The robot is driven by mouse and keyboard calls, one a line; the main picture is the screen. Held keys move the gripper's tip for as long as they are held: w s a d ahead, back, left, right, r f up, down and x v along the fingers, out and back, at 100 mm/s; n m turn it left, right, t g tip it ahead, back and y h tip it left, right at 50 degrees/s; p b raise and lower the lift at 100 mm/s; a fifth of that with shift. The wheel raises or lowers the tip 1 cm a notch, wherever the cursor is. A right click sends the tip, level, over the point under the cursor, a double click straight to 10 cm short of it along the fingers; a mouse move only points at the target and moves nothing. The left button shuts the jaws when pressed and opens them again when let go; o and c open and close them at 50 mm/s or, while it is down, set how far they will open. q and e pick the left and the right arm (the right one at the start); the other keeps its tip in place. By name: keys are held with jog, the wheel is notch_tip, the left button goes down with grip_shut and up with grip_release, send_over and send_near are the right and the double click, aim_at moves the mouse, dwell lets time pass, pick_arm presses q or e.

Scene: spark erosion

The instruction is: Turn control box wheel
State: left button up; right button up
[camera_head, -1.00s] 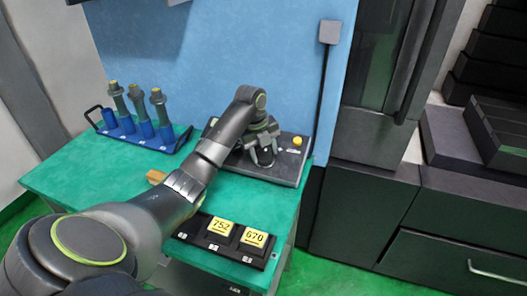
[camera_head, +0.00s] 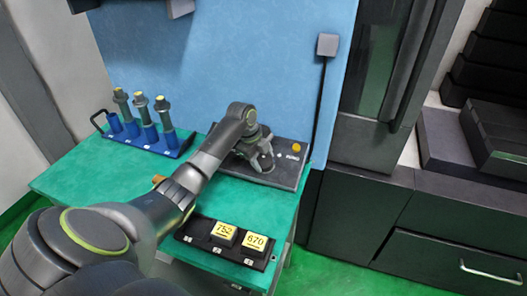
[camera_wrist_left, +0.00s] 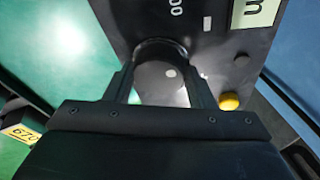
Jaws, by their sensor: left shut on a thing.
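The dark grey control box (camera_head: 288,174) lies on the green table against the blue wall panel. A yellow knob (camera_head: 296,147) stands on its right part; the knob also shows in the left wrist view (camera_wrist_left: 229,101). My left gripper (camera_head: 262,163) is over the box and hides much of it in the head view. In the left wrist view its fingers (camera_wrist_left: 160,88) are on either side of the dark round wheel (camera_wrist_left: 157,75), shut on it. The wheel has a small light mark. My right gripper is in neither view.
A blue rack (camera_head: 165,150) with several upright tool holders stands on the green table (camera_head: 95,170) at back left. A black tray (camera_head: 232,257) with yellow labels 752 and 670 is at the front edge. Dark cabinets (camera_head: 365,215) stand at right.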

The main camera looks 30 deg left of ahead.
pick_arm(q)
jog(key=n+p, duration=0.3)
jog(key=shift+s+r+n+t, duration=0.1)
jog(key=shift+s+n+t, duration=0.1)
jog(key=shift+n+t, duration=0.15)
jog(key=n+p, duration=0.1)
jog(key=n, duration=0.1)
jog(key=n+t+p, duration=0.1)
jog(key=n+p, duration=0.1)
jog(key=shift+s+n+t, duration=0.1)
jog(key=shift+n+t, duration=0.15)
jog(key=n+t+p, duration=0.1)
jog(key=n+p, duration=0.2)
jog(key=n, duration=0.1)
jog(key=shift+s+d+y, duration=0.1)
jog(key=shift+y, duration=0.3)
jog(key=shift+f+n+t+y+p, duration=0.15)
jog(key=shift+n+p, duration=0.45)
jog(key=shift+n, duration=0.35)
jog(key=shift+f+n+t+y+p, duration=0.15)
jog(key=shift+n+p, duration=0.45)
jog(key=shift+n, duration=0.35)
jog(key=shift+s, duration=0.1)
jog(key=shift+f, duration=0.1)
jog(key=o, duration=1)
jog(key=shift+c, duration=0.2)
